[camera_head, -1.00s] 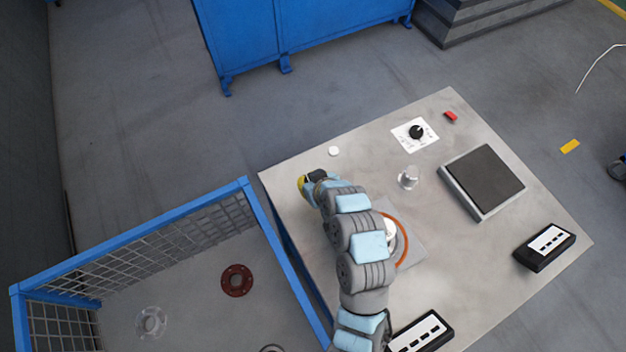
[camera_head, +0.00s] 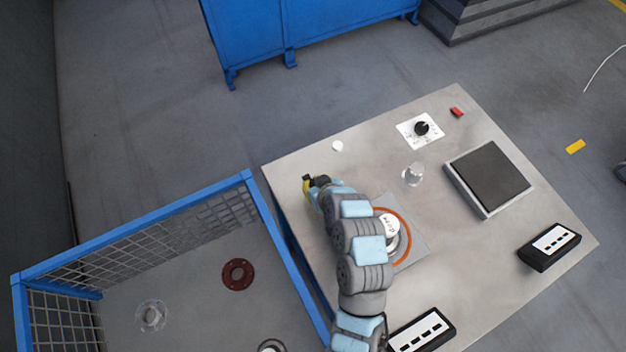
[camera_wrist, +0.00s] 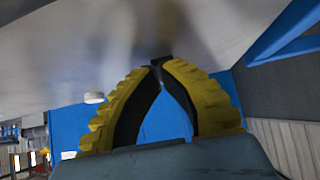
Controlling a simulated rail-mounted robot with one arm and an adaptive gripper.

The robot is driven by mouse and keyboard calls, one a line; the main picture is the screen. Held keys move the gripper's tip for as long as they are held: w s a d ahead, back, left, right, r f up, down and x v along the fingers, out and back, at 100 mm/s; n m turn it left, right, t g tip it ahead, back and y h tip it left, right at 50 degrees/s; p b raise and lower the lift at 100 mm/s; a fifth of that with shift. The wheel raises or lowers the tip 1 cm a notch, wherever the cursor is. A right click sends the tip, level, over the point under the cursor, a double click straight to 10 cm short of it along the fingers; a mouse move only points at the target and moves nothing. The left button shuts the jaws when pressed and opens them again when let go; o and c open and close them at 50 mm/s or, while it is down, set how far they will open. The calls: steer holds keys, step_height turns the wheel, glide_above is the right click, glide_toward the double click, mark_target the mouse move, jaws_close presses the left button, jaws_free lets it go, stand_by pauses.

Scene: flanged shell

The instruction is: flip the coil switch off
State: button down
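My gripper (camera_head: 306,183) is over the left part of the metal table, near its left edge. In the wrist view its yellow fingers (camera_wrist: 160,66) curve in and meet at dark tips, with nothing plainly held between them. A round device with an orange ring (camera_head: 406,240) and a white labelled top (camera_head: 387,226) sits on a grey plate (camera_head: 417,247), partly hidden behind my arm. I cannot tell which part is the coil switch. A black knob (camera_head: 422,128) on a white plate (camera_head: 405,132) and a red block (camera_head: 457,112) stand at the table's far side, apart from my gripper.
A clear jar (camera_head: 413,174), a dark-topped pad (camera_head: 488,178) and black boxes (camera_head: 548,247) (camera_head: 421,331) stand on the table (camera_head: 480,285). A white disc (camera_head: 337,146) lies near the far left edge. A blue mesh crate (camera_head: 150,223) with rings is at left.

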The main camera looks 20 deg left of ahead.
steer(key=shift+w+a+r, duration=0.1)
steer(key=shift+r, duration=0.05)
steer(key=shift+w+a+r, duration=0.3)
steer(key=shift+w+a, duration=0.1)
steer(key=shift+a, duration=0.1)
stand_by(0.3)
steer(key=shift+r+p, duration=0.3)
steer(key=shift+r, duration=0.2)
steer(key=r, duration=0.1)
steer(key=r+p, duration=0.1)
steer(key=d+r, duration=0.1)
steer(key=shift+s+r+p, duration=0.3)
steer(key=shift+r+p, duration=0.05)
steer(key=shift+p, duration=0.05)
steer(key=s+d+r, duration=0.5)
steer(key=d, duration=0.1)
steer(key=shift+p, duration=0.35)
